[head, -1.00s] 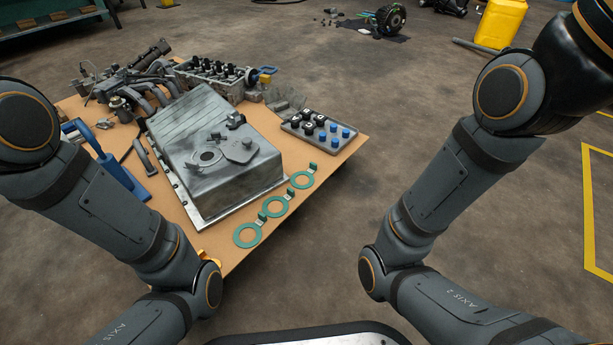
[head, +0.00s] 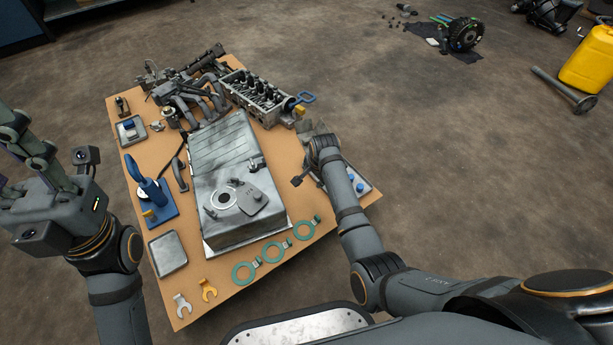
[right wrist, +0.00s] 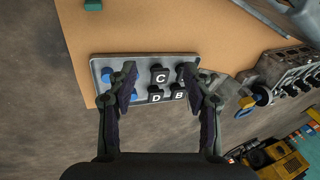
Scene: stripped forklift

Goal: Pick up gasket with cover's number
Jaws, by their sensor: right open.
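Three green ring gaskets with small tabs lie along the near right edge of the tan table: the near one (head: 245,272), the middle one (head: 275,252) and the far one (head: 304,230). Any numbers on their tabs are too small to read. A small grey cover (head: 251,199) lies on the metal pan (head: 222,150) beside a round opening; its marking is not legible. My right gripper (right wrist: 160,92) is open and empty above a grey tray (right wrist: 95,67) of lettered black blocks and blue pieces. My left gripper (head: 25,150) is raised left of the table; its opening is unclear.
The tray's corner also shows in the head view (head: 372,188), partly hidden by my right arm. A cylinder head (head: 258,97) and manifold (head: 185,95) stand at the back.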

